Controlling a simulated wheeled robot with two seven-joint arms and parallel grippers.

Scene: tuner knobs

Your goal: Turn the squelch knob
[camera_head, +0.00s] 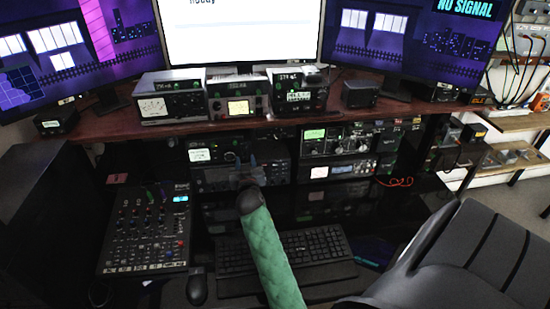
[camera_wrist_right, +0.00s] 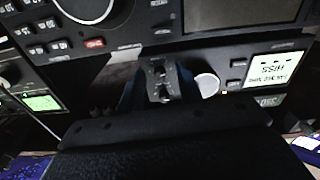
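The radio (camera_head: 215,179) in the middle of the lower shelf carries small knobs and dark buttons. Labels are too small to read, so I cannot tell which knob is the squelch knob. My right gripper (camera_head: 245,163) reaches this radio's front, its two blue fingertips apart. In the right wrist view the blue fingers (camera_wrist_right: 157,92) stand either side of a dark part with pale marks, close to the radio panel. A pale round knob (camera_wrist_right: 207,84) is just right of them. Contact with any knob cannot be made out. My left gripper is not in view.
More radios stand beside the gripper (camera_head: 334,142) and on the desk shelf above (camera_head: 235,105). A mixer (camera_head: 147,232) lies at left, a keyboard (camera_head: 313,245) below, and a chair (camera_head: 470,255) at right.

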